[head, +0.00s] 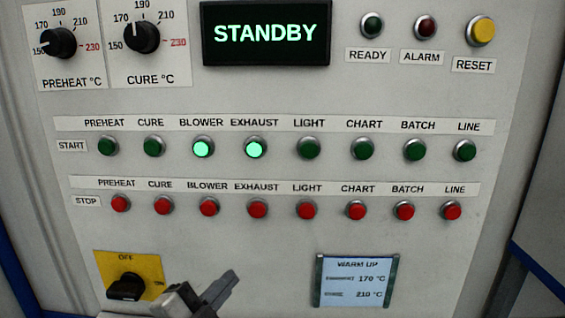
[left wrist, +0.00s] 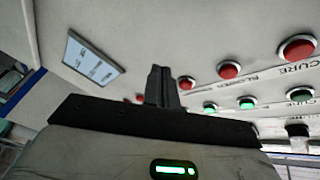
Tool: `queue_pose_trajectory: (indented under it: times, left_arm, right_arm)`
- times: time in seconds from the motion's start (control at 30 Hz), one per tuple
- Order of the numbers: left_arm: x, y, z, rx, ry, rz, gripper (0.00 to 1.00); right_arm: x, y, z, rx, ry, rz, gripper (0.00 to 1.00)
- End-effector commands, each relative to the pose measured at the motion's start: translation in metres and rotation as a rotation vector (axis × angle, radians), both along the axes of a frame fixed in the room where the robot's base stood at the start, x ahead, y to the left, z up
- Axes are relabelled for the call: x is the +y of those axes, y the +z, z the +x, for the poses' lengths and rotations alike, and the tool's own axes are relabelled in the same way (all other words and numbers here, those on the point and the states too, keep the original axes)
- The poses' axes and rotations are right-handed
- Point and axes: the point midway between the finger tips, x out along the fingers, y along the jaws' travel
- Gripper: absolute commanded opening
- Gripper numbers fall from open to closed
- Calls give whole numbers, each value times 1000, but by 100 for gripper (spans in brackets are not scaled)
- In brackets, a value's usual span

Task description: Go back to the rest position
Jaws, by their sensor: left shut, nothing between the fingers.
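My left gripper (head: 222,288) is at the bottom of the head view, in front of the control panel (head: 400,240), just right of the yellow switch plate. Its fingers are shut and empty. In the left wrist view the shut fingers (left wrist: 158,84) show as a dark upright shape before the panel. I cannot tell how far the tips stand from the panel. My right gripper is not in view.
The display (head: 265,32) reads STANDBY. The BLOWER (head: 204,149) and EXHAUST (head: 254,150) start buttons glow green. Red stop buttons (head: 257,209) run below. A black rotary switch (head: 127,287) and a WARM UP card (head: 356,282) sit low on the panel.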

Motion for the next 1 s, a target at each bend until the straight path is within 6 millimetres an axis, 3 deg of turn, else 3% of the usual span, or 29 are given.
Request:
queue_pose_trajectory:
  times: [0.03,0.2,0.3,0.4,0.5,0.6,1.0]
  left_arm:
    - [6,-43,-11,144,35,-93,0]
    - [28,-159,-64,542,188,-378,0]
    - [38,-211,-104,721,291,-514,0]
    - [45,-246,-138,846,380,-613,0]
    - [50,-266,-162,920,442,-672,0]
    - [52,-275,-173,954,472,-702,0]
    - [53,-276,-174,958,476,-707,0]
  right_arm:
    - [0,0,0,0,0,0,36]
    - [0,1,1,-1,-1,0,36]
    - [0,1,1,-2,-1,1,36]
    - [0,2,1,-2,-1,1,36]
    - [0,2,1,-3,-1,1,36]
    - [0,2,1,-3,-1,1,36]
    - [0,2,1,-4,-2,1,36]
